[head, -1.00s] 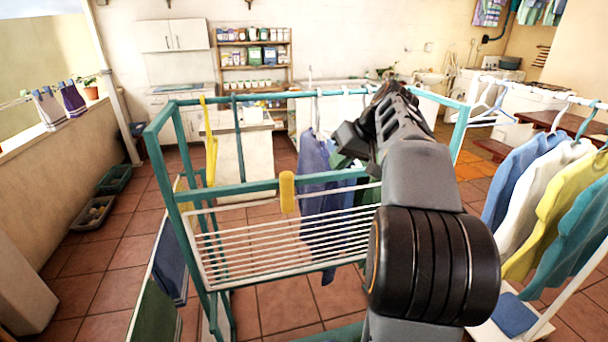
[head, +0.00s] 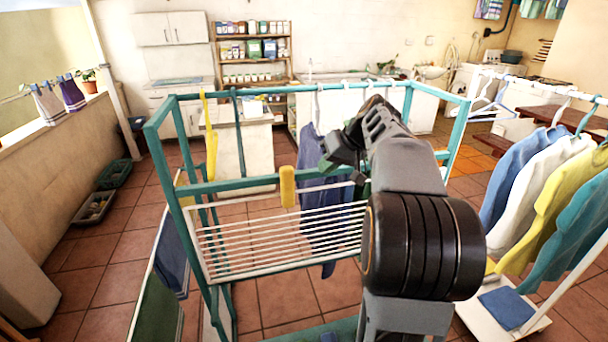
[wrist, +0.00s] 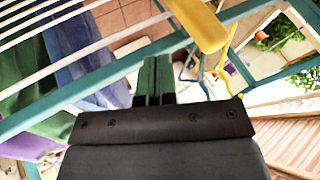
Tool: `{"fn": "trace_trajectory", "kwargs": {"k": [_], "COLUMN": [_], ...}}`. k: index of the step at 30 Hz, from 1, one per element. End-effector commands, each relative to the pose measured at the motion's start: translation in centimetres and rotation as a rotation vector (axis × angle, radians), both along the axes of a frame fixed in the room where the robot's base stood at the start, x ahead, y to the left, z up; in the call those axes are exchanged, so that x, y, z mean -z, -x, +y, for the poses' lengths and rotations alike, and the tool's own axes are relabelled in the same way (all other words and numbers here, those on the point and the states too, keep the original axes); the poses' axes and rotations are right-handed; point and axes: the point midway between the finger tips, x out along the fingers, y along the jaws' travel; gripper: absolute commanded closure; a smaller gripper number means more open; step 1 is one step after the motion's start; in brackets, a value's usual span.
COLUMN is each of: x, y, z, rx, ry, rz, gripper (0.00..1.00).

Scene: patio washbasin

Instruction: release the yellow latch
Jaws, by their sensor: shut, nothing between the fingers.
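The yellow latch (head: 287,187) is an upright block on the teal middle rail of the drying rack, at the top of the white wire panel (head: 280,238). In the wrist view the yellow latch (wrist: 200,22) shows large at the upper right, ahead and to the right of the fingers. My gripper (head: 336,160) is to the right of the latch in the head view, apart from it. In the wrist view my gripper (wrist: 155,72) has its dark green fingers together, with nothing between them. The part where the latch meets the panel is unclear.
The teal rack frame (head: 238,184) surrounds the panel. Blue clothes (head: 315,230) hang behind it, near my gripper. Shirts (head: 545,170) on a rail stand at right. Tiled floor (head: 110,260) is open at left.

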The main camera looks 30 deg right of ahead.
Motion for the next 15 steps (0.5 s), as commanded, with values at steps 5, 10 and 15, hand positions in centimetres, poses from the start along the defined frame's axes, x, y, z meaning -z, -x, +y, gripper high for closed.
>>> {"fn": "trace_trajectory", "kwargs": {"k": [5,10,15], "x": [2.5,2.5,2.6], "y": [-1.5,-2.0,-2.2], "z": [1.3,3.5,4.7], "rx": [-0.001,-0.002,-0.001], "ry": [-0.002,0.000,0.000], "rz": [0.003,0.000,0.000], "gripper": [1.00,1.00,1.00]}}
